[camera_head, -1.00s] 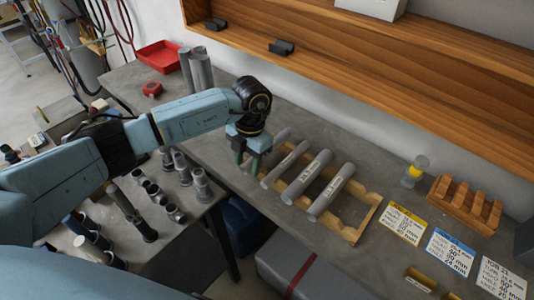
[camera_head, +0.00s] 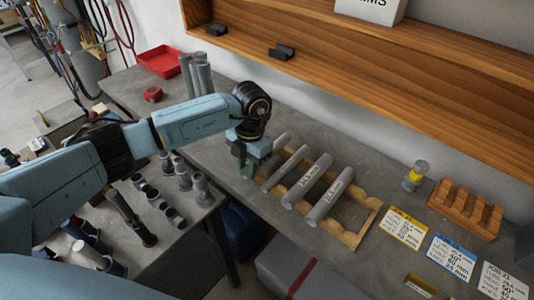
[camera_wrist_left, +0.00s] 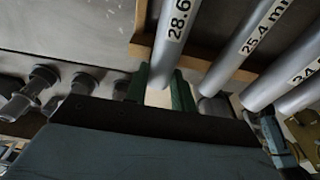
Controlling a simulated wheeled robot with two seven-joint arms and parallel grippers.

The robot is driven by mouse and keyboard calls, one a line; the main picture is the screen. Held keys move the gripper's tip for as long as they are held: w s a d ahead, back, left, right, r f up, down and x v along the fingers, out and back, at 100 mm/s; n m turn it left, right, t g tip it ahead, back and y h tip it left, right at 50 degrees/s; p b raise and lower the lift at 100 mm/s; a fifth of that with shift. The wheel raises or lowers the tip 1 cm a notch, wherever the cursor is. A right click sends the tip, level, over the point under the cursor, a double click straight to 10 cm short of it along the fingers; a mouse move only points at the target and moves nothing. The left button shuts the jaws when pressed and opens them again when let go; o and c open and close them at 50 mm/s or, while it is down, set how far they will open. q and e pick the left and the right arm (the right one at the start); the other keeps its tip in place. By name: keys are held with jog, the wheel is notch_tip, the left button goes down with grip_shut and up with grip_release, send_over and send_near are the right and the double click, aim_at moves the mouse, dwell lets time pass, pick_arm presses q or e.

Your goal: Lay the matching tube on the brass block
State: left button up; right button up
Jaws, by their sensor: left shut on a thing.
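Several grey tubes with white labels lie side by side across a wooden rack on the bench. My left gripper (camera_head: 246,173) is at the rack's left end, pointing down. In the left wrist view its green fingers (camera_wrist_left: 167,92) are shut on the near end of the tube marked 28.6 (camera_wrist_left: 174,40). Beside it lies a tube marked 25.4 mm (camera_wrist_left: 243,45). In the head view two other tubes (camera_head: 309,180) (camera_head: 331,197) lie to the right. A brass block (camera_head: 420,285) with a label sits at the bottom right, partly cut off. My right gripper is not shown.
Yellow (camera_head: 402,229), blue (camera_head: 451,256) and white (camera_head: 490,283) cards lie right of the rack (camera_head: 352,238). A slotted wooden block (camera_head: 465,208) and a yellow-banded cylinder (camera_head: 414,177) stand behind them. Grey fittings (camera_head: 184,170) stand on the left table. A wooden shelf (camera_head: 360,75) runs behind.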

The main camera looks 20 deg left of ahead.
pick_arm(q)
notch_tip(320, 180, up, 9)
jog(key=p, duration=0.6)
jog(key=shift+p, duration=0.35)
